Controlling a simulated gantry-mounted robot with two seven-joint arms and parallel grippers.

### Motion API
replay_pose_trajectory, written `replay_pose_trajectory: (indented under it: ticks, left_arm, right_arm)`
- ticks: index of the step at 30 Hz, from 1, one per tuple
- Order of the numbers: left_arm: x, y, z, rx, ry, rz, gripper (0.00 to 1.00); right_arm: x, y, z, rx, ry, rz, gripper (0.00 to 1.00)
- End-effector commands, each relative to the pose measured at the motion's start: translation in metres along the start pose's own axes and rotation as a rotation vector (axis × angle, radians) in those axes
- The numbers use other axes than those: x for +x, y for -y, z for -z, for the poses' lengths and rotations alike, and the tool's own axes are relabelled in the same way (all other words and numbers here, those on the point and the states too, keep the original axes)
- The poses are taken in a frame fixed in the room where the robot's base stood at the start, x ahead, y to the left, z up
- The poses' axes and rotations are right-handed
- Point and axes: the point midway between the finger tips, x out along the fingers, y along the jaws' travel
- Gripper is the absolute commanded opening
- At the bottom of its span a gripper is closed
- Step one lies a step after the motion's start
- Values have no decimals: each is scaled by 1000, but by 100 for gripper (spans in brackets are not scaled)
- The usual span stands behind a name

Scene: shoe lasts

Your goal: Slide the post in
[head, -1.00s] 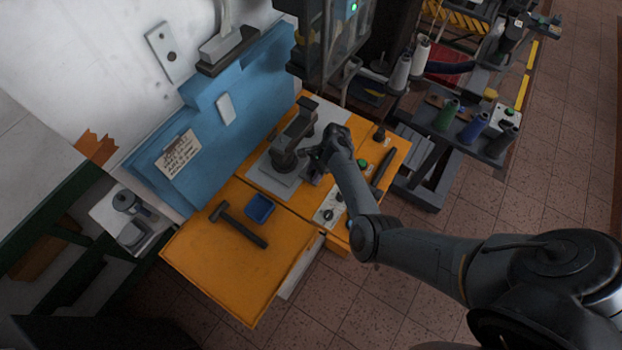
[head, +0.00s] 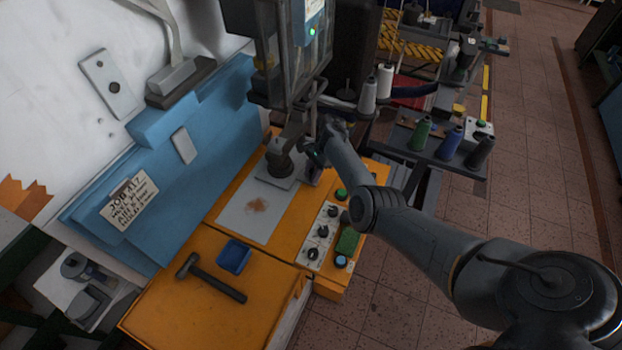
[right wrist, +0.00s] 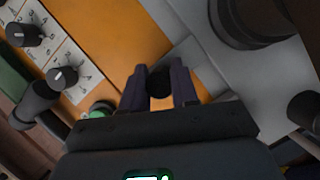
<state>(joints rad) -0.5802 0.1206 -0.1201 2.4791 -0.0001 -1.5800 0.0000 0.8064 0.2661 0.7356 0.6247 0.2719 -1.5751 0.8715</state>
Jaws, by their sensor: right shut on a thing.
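The dark post (head: 281,148) stands upright on a small grey plate, at the far end of the long grey bed plate (head: 238,218) and by the machine head. Its round dark base (right wrist: 245,22) shows at the top of the right wrist view, partly cut off. My right gripper (head: 314,154) is just right of the post. In the right wrist view, its two fingers (right wrist: 160,88) are shut on a dark round knob (right wrist: 159,80). How the knob joins the post's plate is hidden. My left gripper is not in view.
The machine head (head: 295,60) hangs over the post. A control panel (head: 318,240) with knobs lies right of the bed. A hammer (head: 210,278) and a blue tray (head: 235,256) lie on the orange table (head: 190,315). The near bed plate is bare with a brown stain.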

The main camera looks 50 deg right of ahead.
Motion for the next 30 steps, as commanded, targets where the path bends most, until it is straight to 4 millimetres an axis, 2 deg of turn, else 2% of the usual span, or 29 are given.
replay_pose_trajectory:
  ticks: [6, 7, 11, 23, 30]
  left_arm:
    - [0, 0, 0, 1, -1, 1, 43]
    - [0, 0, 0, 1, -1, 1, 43]
    - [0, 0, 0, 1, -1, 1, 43]
    - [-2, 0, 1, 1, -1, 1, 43]
    - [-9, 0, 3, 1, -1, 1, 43]
  right_arm:
    - [2, -1, 5, 6, -8, 5, 0]
    - [2, -1, 5, 7, -9, 5, 33]
    - [1, -1, 4, 6, -7, 5, 53]
    - [-5, 0, 2, 3, -5, 3, 54]
    - [-38, 0, 2, 5, -6, 6, 54]
